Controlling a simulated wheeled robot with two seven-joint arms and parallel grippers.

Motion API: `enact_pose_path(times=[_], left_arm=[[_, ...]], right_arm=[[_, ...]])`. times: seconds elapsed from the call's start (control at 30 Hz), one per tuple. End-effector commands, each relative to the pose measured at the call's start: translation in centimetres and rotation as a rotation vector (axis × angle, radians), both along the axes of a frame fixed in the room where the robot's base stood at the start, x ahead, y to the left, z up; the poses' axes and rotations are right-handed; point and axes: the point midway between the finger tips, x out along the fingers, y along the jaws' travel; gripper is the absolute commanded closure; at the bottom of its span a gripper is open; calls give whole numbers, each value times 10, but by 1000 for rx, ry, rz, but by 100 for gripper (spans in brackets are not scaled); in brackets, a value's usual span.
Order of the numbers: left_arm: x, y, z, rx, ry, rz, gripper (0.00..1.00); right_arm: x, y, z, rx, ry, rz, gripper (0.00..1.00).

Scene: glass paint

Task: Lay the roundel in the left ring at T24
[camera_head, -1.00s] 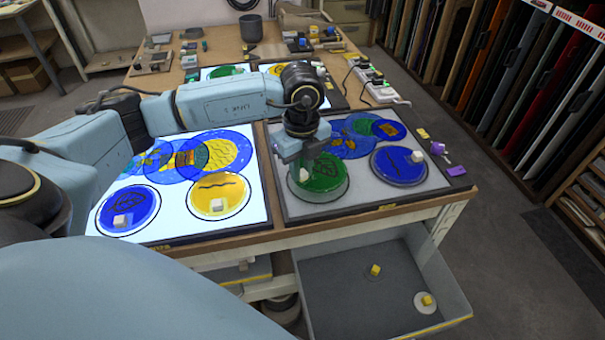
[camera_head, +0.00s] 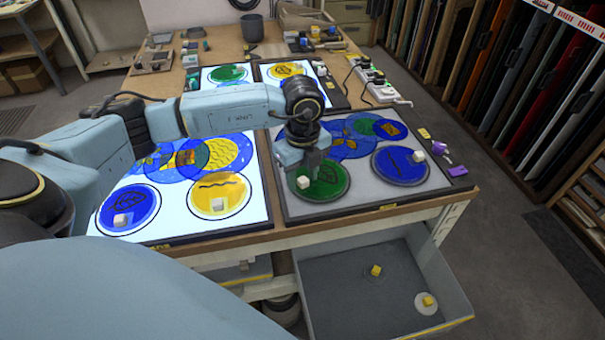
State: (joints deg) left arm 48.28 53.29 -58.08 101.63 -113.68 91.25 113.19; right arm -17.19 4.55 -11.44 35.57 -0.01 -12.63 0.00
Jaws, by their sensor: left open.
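The green roundel (camera_head: 325,183), with a dark line pattern and a pale cube knob (camera_head: 303,182), lies flat at the left ring of the grey, unlit front-right panel (camera_head: 366,201). The ring's outline is mostly covered by the roundel. My left gripper (camera_head: 303,168) is open just above and behind the knob, and looks clear of it. A dark blue roundel (camera_head: 400,166) with a pale knob lies in that panel's right ring. The label T24 is not readable. My right gripper is out of view.
The lit front-left panel (camera_head: 180,223) bears a blue roundel (camera_head: 127,210) and a yellow roundel (camera_head: 218,195). Overlapping coloured discs (camera_head: 350,138) lie behind the green roundel. Purple blocks (camera_head: 458,171) sit at the right edge. An open drawer (camera_head: 345,300) is below.

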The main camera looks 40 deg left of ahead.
Motion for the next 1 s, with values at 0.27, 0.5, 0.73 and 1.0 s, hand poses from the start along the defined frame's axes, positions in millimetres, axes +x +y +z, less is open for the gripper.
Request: enact_pose_path(times=[0.27, 0.5, 0.73, 1.0], left_arm=[[1, 0, 29, 0, -4, 1, 59], [1, 0, 83, 0, -4, 0, 59], [1, 0, 116, -1, -2, 1, 59], [0, 0, 124, 0, 0, 0, 59]], right_arm=[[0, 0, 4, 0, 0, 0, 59], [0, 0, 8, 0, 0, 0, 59], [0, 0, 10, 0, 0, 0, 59], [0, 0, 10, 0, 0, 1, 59]])
